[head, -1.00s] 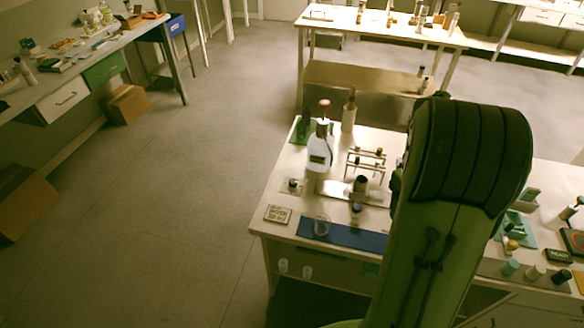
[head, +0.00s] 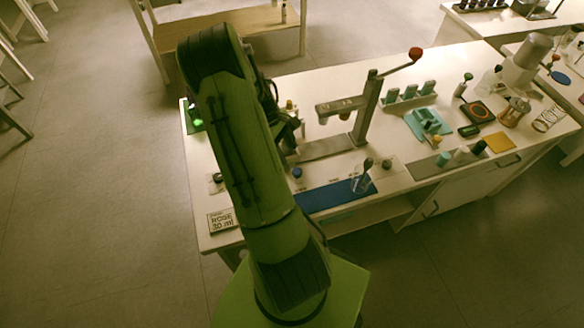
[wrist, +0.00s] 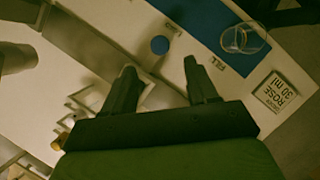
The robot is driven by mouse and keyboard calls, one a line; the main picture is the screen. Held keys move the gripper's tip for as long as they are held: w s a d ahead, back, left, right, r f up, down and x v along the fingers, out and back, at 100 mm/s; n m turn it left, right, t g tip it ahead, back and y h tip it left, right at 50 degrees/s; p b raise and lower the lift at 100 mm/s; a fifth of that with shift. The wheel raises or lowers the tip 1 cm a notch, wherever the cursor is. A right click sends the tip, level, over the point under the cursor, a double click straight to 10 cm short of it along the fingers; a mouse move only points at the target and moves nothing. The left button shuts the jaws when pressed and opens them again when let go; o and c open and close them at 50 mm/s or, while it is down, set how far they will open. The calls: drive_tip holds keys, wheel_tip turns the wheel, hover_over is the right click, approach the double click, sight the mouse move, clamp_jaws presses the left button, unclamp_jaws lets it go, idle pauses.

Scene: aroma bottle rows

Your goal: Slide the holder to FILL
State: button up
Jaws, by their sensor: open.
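My gripper (wrist: 160,82) is open and empty in the wrist view, its two dark fingers apart above the pale bench top. Just past the fingertips are a round blue cap (wrist: 160,45) and partly readable labels, one of which seems to begin FILL (wrist: 217,70). They lie beside a blue mat (wrist: 205,22). I cannot clearly pick out the holder. In the head view a grey metal plate (head: 325,148) lies under a lever press (head: 362,112) with a red knob. My green arm hides the bench around the gripper there.
A clear glass (wrist: 240,40) stands at the mat's edge. A ROSE 30 ml card (wrist: 278,93) lies at right in the wrist view, thin metal rods (wrist: 80,103) at left. Teal trays (head: 428,124) and small bottles crowd the bench's right. Open floor (head: 90,170) is at left.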

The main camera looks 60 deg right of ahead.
sight(297, 171)
drive_tip(key=b+x, duration=0.1)
drive_tip(key=x, duration=0.7)
drive_tip(key=shift+f, duration=0.1)
drive_tip(key=shift+s, duration=0.1)
clamp_jaws()
